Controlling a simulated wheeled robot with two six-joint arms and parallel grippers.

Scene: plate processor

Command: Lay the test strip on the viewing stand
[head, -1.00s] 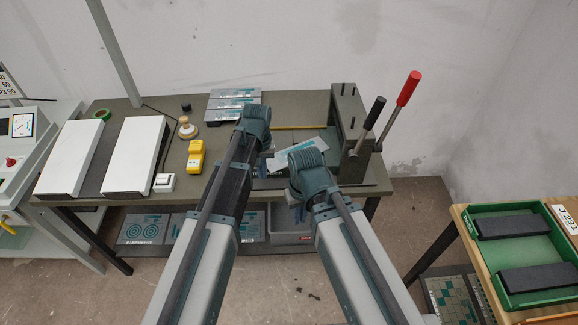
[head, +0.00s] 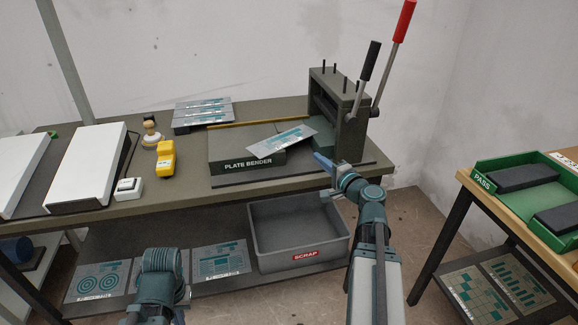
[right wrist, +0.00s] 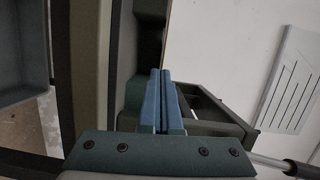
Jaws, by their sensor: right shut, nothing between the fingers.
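A thin silver plate with teal print (head: 281,140), perhaps the test strip, lies slanted on the dark block marked PLATE BENDER (head: 215,158), overhanging its right side. I cannot tell for sure which thing is the viewing stand; two white slanted panels (head: 88,165) stand at the left of the bench.
The lever press (head: 337,110) with black and red handles stands at the bench's right. A yellow device (head: 166,160), a stamp and stacked printed plates (head: 202,112) share the bench. A grey SCRAP bin (head: 298,232) is below. A green PASS tray (head: 528,190) is on the right table.

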